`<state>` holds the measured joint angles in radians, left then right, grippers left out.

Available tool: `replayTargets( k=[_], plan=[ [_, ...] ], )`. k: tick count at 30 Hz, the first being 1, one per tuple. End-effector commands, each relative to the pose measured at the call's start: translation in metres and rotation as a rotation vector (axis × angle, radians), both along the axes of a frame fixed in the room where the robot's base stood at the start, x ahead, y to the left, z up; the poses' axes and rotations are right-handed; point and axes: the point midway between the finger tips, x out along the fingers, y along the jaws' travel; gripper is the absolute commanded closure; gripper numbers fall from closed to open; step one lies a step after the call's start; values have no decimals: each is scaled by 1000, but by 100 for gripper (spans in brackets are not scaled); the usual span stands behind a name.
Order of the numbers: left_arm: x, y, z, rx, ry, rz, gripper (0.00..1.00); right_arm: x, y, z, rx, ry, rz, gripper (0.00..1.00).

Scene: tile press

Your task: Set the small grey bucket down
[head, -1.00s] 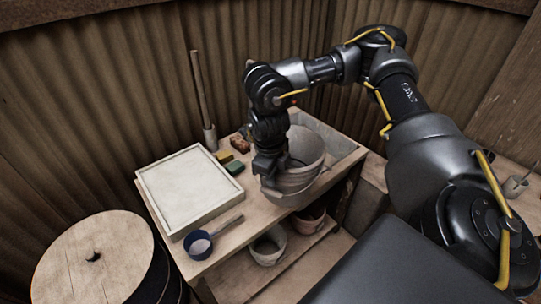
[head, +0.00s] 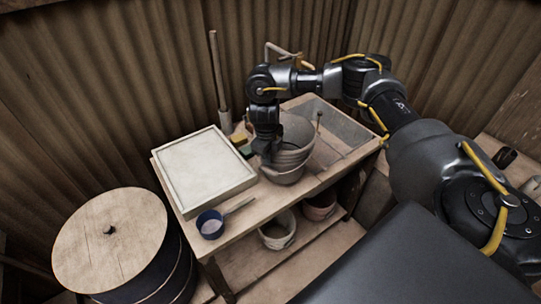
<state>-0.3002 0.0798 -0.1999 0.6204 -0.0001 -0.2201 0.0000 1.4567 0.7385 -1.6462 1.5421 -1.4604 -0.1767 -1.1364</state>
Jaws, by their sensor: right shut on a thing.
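The small grey bucket (head: 294,139) is upright at the wooden table, right of the pale square tray. My right gripper (head: 264,156) points down at the bucket's left side and is shut on it. The gripper and wrist hide part of the bucket's left side. The bucket's base appears over the tabletop, but I cannot tell whether it touches. My left gripper is not in view.
The pale tray (head: 205,172) fills the table's left part. A blue pan (head: 210,224) lies at the front. Sponges (head: 240,140) sit behind the bucket. Other buckets (head: 277,231) stand on the lower shelf. A drum (head: 110,240) stands at left.

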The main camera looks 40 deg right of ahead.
Motion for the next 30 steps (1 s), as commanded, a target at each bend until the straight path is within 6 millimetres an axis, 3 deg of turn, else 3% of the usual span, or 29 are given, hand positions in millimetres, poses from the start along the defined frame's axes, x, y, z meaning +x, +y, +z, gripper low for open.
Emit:
replayTargets(
  k=[9,22,23,27,30],
  plan=[
    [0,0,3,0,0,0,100,3,-1,-28,-1,-3,-2,100],
    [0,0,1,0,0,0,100,4,-1,-34,-2,-4,-2,100],
    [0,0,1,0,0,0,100,2,-1,-36,0,1,-1,88],
    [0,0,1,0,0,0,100,2,-1,-36,0,1,-1,69],
    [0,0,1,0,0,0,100,2,-1,-35,0,1,-1,67]
  ],
)
